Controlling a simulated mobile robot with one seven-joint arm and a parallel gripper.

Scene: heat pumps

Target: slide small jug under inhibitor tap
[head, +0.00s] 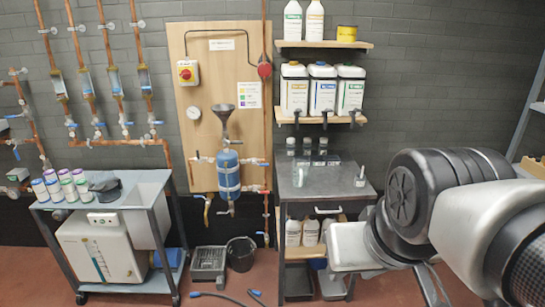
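The label words are too small to read, so I cannot tell which tap is the inhibitor's. Clear small vessels (303,172) stand on the grey bench below; I cannot tell which is the small jug.
The grey bench (328,190) has bare room at its front. A small dark-topped container (361,176) stands at its right, and small jars (291,146) at its back. A black bucket (241,254) and dark hoses lie on the floor. A trolley (140,197) stands left.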

